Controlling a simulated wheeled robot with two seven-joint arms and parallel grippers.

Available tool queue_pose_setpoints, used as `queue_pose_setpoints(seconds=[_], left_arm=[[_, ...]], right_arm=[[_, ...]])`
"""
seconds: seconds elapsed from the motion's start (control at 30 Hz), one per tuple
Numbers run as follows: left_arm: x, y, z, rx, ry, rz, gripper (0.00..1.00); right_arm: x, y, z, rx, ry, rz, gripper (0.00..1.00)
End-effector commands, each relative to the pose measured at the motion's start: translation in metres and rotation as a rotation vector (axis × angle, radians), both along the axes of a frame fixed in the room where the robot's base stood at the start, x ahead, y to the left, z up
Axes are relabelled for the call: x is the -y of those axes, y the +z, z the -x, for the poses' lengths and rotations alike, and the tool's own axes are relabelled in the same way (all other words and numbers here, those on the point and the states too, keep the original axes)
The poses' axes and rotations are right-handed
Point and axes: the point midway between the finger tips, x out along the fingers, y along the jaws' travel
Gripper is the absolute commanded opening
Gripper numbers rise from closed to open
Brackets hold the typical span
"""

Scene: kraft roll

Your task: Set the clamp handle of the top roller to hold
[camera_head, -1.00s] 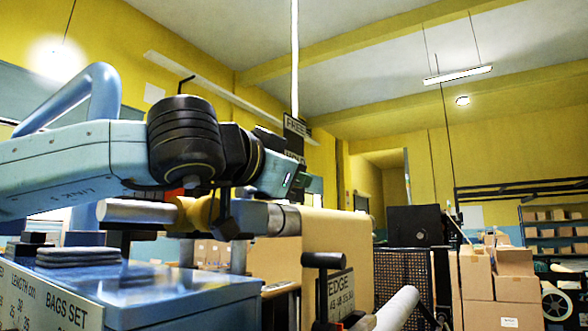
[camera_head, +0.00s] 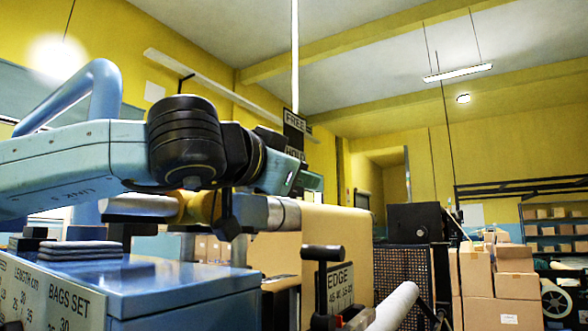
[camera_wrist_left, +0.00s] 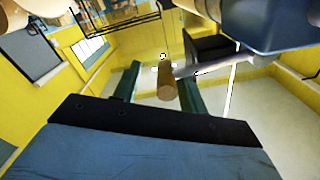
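The clamp handle (camera_wrist_left: 167,80) shows in the left wrist view as a brown cylindrical grip on a grey rod running off to the right. My left gripper (camera_wrist_left: 157,82) is open, with its two dark green fingers on either side of the grip. The grip lies closer to the right finger, and I cannot tell whether they touch. In the head view my left gripper (camera_head: 308,182) is small and the handle is hidden. The FREE sign (camera_head: 295,121) stands above it, and the HOLD sign (camera_head: 295,153) is just behind it. My right gripper is not in view.
A brown kraft paper sheet (camera_head: 338,240) hangs below my gripper. A black lever (camera_head: 323,254) and an EDGE sign (camera_head: 340,285) stand in front of it, beside a white roller (camera_head: 394,308). A blue cabinet (camera_head: 180,286) is under my arm. Cartons (camera_head: 514,286) stand at the right.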

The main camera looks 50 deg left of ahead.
Motion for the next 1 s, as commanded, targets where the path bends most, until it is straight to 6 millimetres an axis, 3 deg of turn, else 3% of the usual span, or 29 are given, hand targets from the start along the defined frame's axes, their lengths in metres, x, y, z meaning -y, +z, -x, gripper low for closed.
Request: queue_pose_setpoints(seconds=[0.03, 0.33, 0.47, 0.8, 1.0], left_arm=[[-0.002, -0.009, -0.003, -0.023, 0.006, 0.014, 0.4], [-0.002, -0.009, -0.001, -0.021, 0.007, 0.013, 0.4], [0.002, -0.007, 0.011, -0.016, 0.006, 0.012, 0.4], [0.028, -0.003, 0.081, -0.002, 0.004, 0.002, 0.4], [0.04, -0.001, 0.114, 0.001, 0.002, 0.0, 0.4]], right_arm=[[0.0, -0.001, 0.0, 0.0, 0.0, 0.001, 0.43], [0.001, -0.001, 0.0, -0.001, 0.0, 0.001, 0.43], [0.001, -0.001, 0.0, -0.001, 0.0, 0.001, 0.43], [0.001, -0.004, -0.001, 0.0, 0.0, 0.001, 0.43], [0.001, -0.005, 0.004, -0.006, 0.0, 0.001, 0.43]])
